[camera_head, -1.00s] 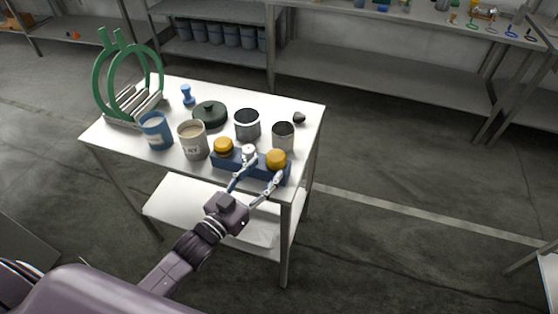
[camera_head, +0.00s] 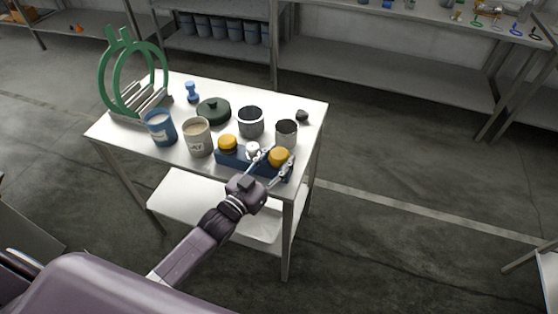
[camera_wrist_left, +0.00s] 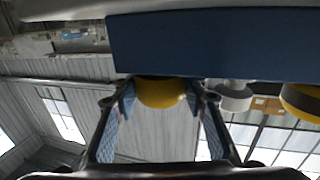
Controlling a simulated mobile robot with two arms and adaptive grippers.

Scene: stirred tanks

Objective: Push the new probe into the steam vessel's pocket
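A blue block-shaped rack (camera_head: 231,157) lies along the table's near edge. It carries a left yellow-capped piece (camera_head: 228,143), a white-capped piece (camera_head: 253,148) and a right yellow-capped piece (camera_head: 279,157). Which of them is the new probe I cannot tell. My left gripper (camera_head: 271,164) is open at the rack's right part, its fingers reaching to either side of the right yellow cap. In the left wrist view, this yellow cap (camera_wrist_left: 161,93) shows between the spread fingers (camera_wrist_left: 160,118), with visible gaps. No steam vessel or pocket can be identified for certain. My right gripper is out of view.
Behind the rack stand a blue mug (camera_head: 160,128), a grey labelled mug (camera_head: 198,138), two grey pots (camera_head: 250,122) (camera_head: 286,134) and a dark green lidded dish (camera_head: 213,112). A green ring stand (camera_head: 104,88) is at the left.

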